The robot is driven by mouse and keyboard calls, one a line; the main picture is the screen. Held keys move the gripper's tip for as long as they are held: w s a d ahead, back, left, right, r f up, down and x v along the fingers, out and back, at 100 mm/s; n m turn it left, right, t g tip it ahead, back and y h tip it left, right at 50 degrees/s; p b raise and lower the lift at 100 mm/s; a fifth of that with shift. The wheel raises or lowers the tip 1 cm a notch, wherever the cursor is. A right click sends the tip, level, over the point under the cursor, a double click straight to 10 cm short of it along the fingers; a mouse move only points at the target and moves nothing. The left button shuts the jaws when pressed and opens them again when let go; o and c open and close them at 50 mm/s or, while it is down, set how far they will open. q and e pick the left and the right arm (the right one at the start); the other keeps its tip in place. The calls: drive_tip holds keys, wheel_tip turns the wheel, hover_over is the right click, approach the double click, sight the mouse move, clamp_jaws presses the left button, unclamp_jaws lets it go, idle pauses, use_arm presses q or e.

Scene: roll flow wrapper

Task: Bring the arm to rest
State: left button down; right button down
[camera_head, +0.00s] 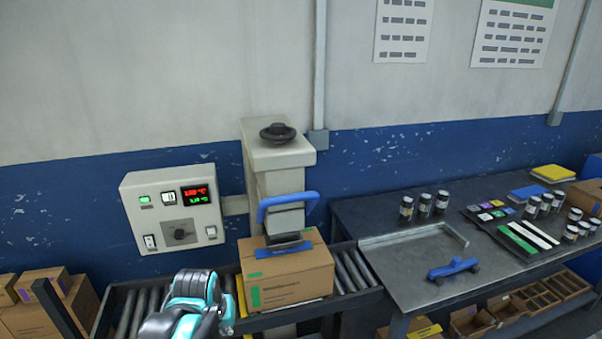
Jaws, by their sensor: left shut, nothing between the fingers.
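My left gripper (192,291), grey and teal, shows at the bottom edge, left of centre, in front of the roller conveyor (352,266). It looks shut and empty, and its fingertips are hard to make out. It is to the left of a cardboard box (290,280) that sits on the rollers under the column of the machine (277,170). My right gripper is out of view.
A blue handle (287,202) juts from the machine. Jars (424,205) and a blue-handled tool (453,268) lie on the metal table (400,280). Boxes (40,300) stand at lower left.

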use_arm(q)
drive_tip(key=s+m+t, duration=0.1)
drive_tip(key=s+t, duration=0.2)
drive_tip(key=s, duration=0.9)
drive_tip(key=shift+s+r, duration=0.25)
